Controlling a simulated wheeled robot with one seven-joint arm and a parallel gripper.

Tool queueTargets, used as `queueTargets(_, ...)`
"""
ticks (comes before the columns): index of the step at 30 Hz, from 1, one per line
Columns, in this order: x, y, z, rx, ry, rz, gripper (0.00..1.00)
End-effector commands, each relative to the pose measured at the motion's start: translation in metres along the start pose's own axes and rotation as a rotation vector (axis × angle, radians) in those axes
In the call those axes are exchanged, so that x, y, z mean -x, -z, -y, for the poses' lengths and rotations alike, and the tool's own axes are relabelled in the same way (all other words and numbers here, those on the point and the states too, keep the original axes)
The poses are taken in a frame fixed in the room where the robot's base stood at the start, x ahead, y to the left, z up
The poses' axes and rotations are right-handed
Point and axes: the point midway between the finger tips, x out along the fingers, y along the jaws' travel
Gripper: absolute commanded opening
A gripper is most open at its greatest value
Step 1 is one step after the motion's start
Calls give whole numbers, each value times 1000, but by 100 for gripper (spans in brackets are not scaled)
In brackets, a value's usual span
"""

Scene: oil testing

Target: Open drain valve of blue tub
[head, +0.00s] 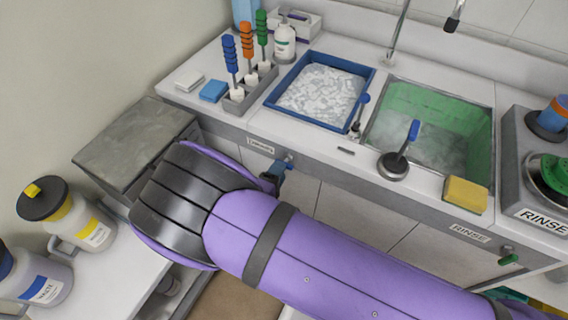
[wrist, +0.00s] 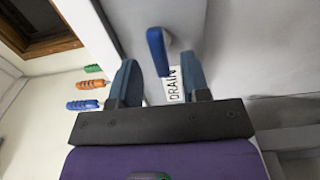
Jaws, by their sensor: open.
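The blue tub (head: 368,88) is a square blue-rimmed basin full of white, foamy-looking contents, set in the counter. A blue lever handle (wrist: 157,48), apparently the drain valve, shows in the wrist view beside a DRAIN label (wrist: 174,86). A small blue part (head: 289,157) on the counter front below the tub appears to be the same handle in the head view. My gripper (wrist: 160,80) is open and empty, its two blue-grey fingers on either side of the handle's line. The handle lies just beyond the fingertips; contact cannot be told. My arm partly hides the gripper (head: 272,178) in the head view.
A green-walled sink (head: 480,125) lies right of the tub, with a yellow sponge (head: 465,194) at its front edge. A rack (head: 250,90) with coloured-handled tools stands left of the tub. Waste jugs (head: 85,228) stand at the lower left. The counter front is close.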

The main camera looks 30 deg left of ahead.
Motion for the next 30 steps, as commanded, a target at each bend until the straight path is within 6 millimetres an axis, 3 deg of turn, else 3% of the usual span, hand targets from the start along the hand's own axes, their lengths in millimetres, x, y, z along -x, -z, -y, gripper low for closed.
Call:
queueTargets(7,-29,0,0,0,0,1,43)
queueTargets(19,-35,0,0,0,0,0,43)
queueTargets(24,-35,0,0,0,0,0,4)
queueTargets(30,-35,0,0,2,0,0,0)
